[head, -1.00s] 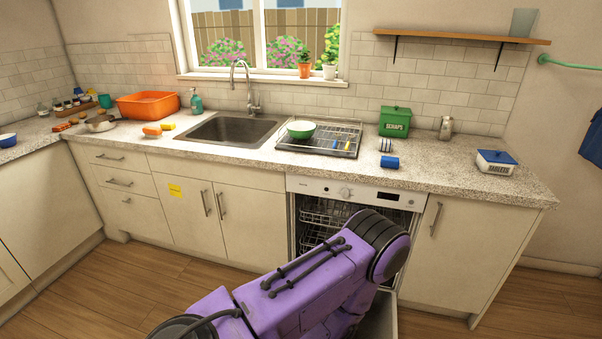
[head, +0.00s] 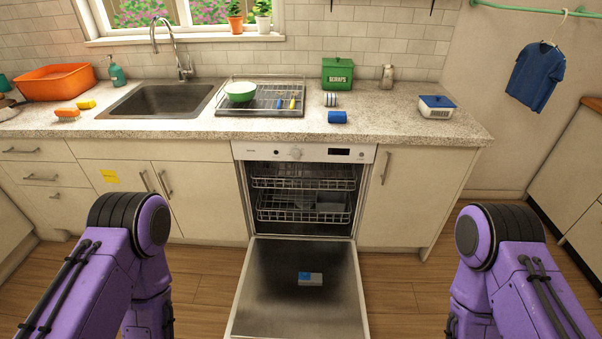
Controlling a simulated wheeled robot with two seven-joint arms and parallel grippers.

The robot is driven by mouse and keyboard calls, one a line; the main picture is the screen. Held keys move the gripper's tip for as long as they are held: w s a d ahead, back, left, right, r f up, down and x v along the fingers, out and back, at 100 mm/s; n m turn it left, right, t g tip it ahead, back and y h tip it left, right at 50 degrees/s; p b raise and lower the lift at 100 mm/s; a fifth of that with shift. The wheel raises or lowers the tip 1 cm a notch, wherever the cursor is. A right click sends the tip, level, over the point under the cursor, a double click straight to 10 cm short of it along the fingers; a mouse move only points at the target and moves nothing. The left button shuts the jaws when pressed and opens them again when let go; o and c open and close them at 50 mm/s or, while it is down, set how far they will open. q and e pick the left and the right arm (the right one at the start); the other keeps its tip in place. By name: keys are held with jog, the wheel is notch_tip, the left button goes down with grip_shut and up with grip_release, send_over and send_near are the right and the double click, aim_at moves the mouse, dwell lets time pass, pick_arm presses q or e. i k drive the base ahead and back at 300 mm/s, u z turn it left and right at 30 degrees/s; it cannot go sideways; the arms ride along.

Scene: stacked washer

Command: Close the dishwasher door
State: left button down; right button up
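The dishwasher (head: 305,149) stands under the counter with its control panel at the top. Its door (head: 265,300) is folded down flat, open, reaching toward me between my two arms. A small white and blue box (head: 310,279) is on the inner face of the door. Inside, an upper rack (head: 303,183) and a lower rack (head: 290,214) are pushed in, and a grey item (head: 329,207) is by the lower one. My purple arms show at the lower left and lower right, apart from the door. Both grippers are out of view.
The counter (head: 400,122) above holds a dish rack (head: 262,108) with a green bowl (head: 240,91), a blue roll (head: 337,117) and a tablet box (head: 437,106). Closed cabinets flank the dishwasher. Wooden floor (head: 400,290) is clear on both sides of the door.

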aim_at(271, 301)
jog(key=i, duration=0.35)
jog(key=u, duration=1.3)
jog(key=k, duration=0.75)
jog(key=z, duration=1.25)
